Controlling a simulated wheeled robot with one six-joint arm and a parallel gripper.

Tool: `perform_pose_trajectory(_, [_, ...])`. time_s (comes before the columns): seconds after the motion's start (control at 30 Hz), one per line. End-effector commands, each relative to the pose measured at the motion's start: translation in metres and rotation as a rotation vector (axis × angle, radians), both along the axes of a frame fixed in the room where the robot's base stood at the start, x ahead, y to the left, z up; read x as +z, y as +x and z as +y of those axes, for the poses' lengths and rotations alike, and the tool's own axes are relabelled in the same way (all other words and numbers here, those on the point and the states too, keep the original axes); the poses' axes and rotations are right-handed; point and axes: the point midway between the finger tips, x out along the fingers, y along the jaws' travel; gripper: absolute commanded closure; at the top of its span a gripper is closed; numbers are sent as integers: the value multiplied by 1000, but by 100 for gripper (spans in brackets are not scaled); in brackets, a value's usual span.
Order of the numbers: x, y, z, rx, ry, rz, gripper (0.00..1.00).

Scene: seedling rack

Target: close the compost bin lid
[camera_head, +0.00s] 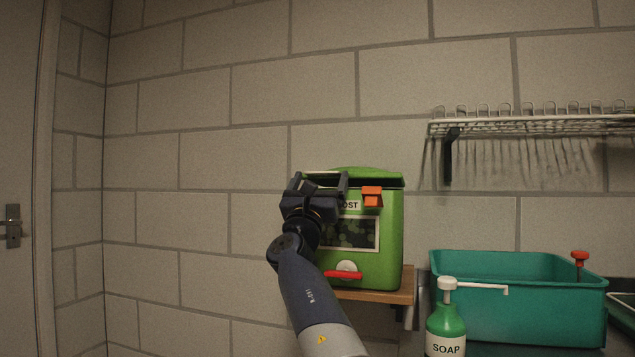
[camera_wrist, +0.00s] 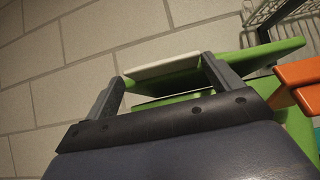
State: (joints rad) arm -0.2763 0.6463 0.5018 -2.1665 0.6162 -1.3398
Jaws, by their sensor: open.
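The green compost bin (camera_head: 390,240) stands against the wall in the head view, with an orange latch (camera_head: 372,196) near its top front. Its green lid (camera_head: 365,172) sits over the body with a dark gap beneath, so it looks slightly raised. My gripper (camera_head: 320,180) is at the bin's upper left front and hides part of the lid and label. In the wrist view my gripper (camera_wrist: 163,84) is open, its fingers apart near the green lid (camera_wrist: 270,56) and a pale strip (camera_wrist: 162,66) along its edge. Whether the fingers touch the lid I cannot tell.
The bin rests on a wooden shelf (camera_head: 385,293). A teal tub (camera_head: 520,300) and a green soap bottle (camera_head: 446,325) stand at the lower right. A wire rack (camera_head: 530,122) hangs on the wall above the tub. The wall left of the bin is clear.

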Motion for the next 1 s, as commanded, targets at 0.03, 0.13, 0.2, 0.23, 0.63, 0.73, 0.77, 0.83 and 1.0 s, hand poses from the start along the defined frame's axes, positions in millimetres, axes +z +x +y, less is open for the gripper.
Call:
perform_pose_trajectory(0.03, [-5,4,-6,-6,8,6,5])
perform_pose_trajectory(0.13, [-6,2,-5,-6,8,6,5])
perform_pose_trajectory(0.2, [-9,0,-4,-6,7,8,5])
perform_pose_trajectory(0.23, [-11,-2,-3,-6,7,8,5])
perform_pose_trajectory(0.63, [-39,-44,18,0,1,2,5])
perform_pose_trajectory(0.73, [-47,-54,24,1,-2,2,5])
perform_pose_trajectory(0.77, [-49,-58,25,1,-2,1,5])
perform_pose_trajectory(0.83, [-54,-64,28,2,-2,0,5])
perform_pose_trajectory(1.0, [-63,-75,34,2,-2,-1,5])
